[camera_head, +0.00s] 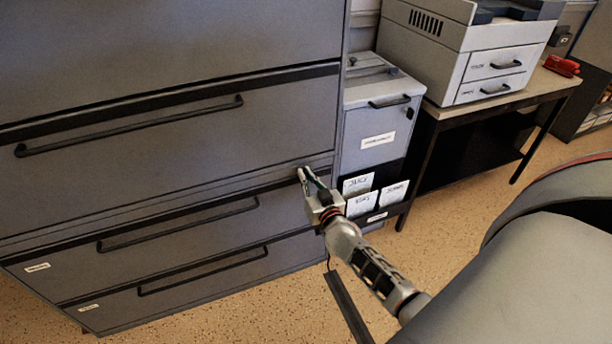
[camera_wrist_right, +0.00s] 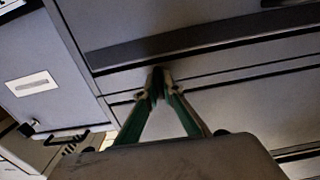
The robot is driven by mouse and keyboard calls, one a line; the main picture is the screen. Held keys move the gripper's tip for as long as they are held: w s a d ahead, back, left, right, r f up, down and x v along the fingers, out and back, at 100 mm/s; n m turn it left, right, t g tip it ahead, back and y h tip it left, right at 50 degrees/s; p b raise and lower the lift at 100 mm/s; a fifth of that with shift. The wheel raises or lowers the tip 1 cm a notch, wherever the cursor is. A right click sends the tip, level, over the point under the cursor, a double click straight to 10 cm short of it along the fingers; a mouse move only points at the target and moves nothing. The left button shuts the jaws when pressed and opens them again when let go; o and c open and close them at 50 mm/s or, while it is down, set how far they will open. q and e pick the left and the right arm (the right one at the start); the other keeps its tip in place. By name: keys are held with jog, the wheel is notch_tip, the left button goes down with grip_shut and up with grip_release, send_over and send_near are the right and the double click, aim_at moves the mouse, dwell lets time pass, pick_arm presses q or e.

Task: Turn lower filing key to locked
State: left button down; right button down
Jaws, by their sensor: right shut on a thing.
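The grey filing cabinet (camera_head: 165,165) fills the left of the head view. My right gripper (camera_head: 303,172) reaches to its front near the right edge, just above the lower drawers. In the right wrist view, my right gripper (camera_wrist_right: 157,78) has its two green-edged fingers meeting at the cabinet front (camera_wrist_right: 200,62). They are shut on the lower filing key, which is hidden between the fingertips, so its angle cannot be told. My left gripper is not in view.
A narrow grey cabinet (camera_head: 372,125) with labelled pockets stands close to the right of my gripper. A printer (camera_head: 480,50) sits on a dark-legged table (camera_head: 505,95) further right. The drawer handle (camera_head: 180,222) is left of my gripper. Speckled floor (camera_head: 470,205) is open at the right.

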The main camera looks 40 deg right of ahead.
jog(key=shift+m, duration=0.3)
jog(key=m+p, duration=0.1)
jog(key=m, duration=0.2)
jog(key=shift+r+m, duration=0.1)
jog(key=shift+m, duration=0.3)
jog(key=m, duration=0.3)
jog(key=shift+d+m+p, duration=0.1)
jog(key=shift+m+p, duration=0.2)
jog(key=shift+p, duration=0.05)
jog(key=m, duration=0.3)
jog(key=shift+f+m, duration=0.25)
jog(key=shift+m, duration=0.15)
jog(key=m, duration=0.4)
jog(key=shift+s+d+f+m, duration=0.1)
jog(key=shift+m, duration=0.6)
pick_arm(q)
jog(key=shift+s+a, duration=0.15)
pick_arm(e)
jog(key=shift+m, duration=0.3)
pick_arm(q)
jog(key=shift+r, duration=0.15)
